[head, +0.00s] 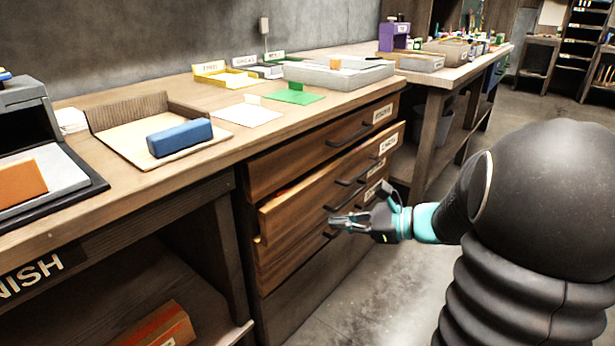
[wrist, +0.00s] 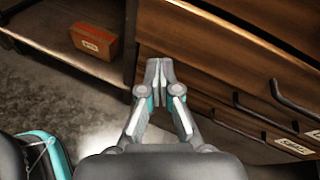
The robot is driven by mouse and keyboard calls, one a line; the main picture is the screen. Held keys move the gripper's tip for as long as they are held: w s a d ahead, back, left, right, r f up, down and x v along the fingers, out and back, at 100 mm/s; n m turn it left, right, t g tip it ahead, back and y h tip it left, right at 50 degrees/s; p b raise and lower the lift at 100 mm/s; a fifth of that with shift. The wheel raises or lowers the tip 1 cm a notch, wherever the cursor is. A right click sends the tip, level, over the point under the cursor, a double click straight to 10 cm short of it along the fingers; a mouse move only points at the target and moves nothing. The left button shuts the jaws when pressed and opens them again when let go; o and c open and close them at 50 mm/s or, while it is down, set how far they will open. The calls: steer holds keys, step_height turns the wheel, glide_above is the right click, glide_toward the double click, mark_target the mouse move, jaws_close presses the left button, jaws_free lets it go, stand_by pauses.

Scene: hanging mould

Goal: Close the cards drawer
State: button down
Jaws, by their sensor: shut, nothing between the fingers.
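A wooden drawer (head: 315,197) in the cabinet under the bench stands part-way out, further than the drawer above it. Its front bears a dark bar handle and a white label (head: 388,143) too small to read surely; it may be the cards drawer. A little red shows inside near its back left corner. My gripper (head: 335,221) is shut and empty, in front of the lower drawer handles. In the wrist view my gripper (wrist: 159,68) points toward the wooden drawer fronts (wrist: 205,85), with fingertips together. I cannot tell whether the fingertips touch the wood.
The top drawer (head: 310,152) looks shut. More drawers with handles lie below the open one. The benchtop holds a blue block (head: 180,138), a green card (head: 294,95) and a grey tray (head: 340,73). An orange-red box (head: 165,328) sits on the lower shelf. Floor at right is clear.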

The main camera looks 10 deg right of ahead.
mark_target(320, 181)
steer(key=w+d+m+t+h, duration=0.1)
steer(key=w+d+m+t, duration=0.5)
steer(key=d, duration=0.5)
steer(key=shift+m, duration=0.3)
steer(key=x, duration=0.8)
steer(key=a+x, duration=0.1)
steer(key=x, duration=0.4)
steer(key=shift+s+f+b, duration=0.25)
steer(key=shift+f+b, duration=0.05)
steer(key=shift+f, duration=0.1)
